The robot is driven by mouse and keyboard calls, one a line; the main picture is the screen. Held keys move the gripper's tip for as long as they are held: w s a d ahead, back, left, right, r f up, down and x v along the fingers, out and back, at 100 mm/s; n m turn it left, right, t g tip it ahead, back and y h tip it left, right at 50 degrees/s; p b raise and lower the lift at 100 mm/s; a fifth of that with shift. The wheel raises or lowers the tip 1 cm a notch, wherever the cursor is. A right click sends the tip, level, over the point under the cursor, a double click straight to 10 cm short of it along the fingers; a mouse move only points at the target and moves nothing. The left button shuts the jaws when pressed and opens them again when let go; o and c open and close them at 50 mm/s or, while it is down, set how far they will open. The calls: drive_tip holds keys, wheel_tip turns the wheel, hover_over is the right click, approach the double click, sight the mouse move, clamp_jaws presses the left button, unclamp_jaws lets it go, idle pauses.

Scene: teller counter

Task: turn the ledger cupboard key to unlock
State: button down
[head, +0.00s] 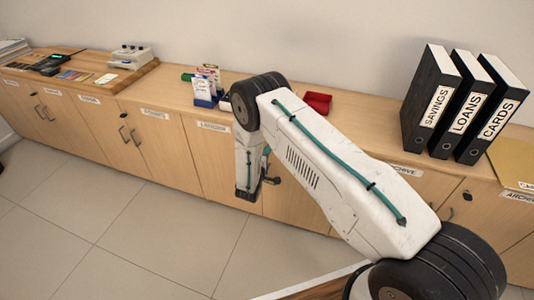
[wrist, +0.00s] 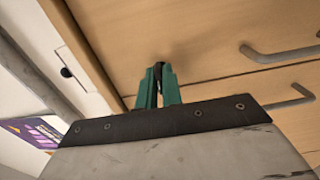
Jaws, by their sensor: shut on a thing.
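The ledger cupboard (head: 209,165) is a pale wood front under the counter, with a small white label (head: 213,127) too small to read surely. My gripper's green fingers (wrist: 158,84) are close together against the wood front in the wrist view. They are shut on a small dark piece, the key (wrist: 160,66), of which only a little shows between the tips. The lock behind it is hidden, and I cannot tell the key's angle. In the head view my wrist hangs in front of the cupboards, and the fingertips and key are hidden.
Two grey bar handles (wrist: 282,53) (wrist: 290,102) stick out to the right of my fingers. Black binders (head: 430,100), a red tray (head: 317,103) and a leaflet holder (head: 205,88) stand on the counter. The tiled floor (head: 110,205) in front is clear.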

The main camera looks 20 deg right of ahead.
drive_tip(key=c, duration=1.6)
unclamp_jaws()
drive_tip(key=shift+o, duration=0.2)
drive_tip(key=v, duration=0.8)
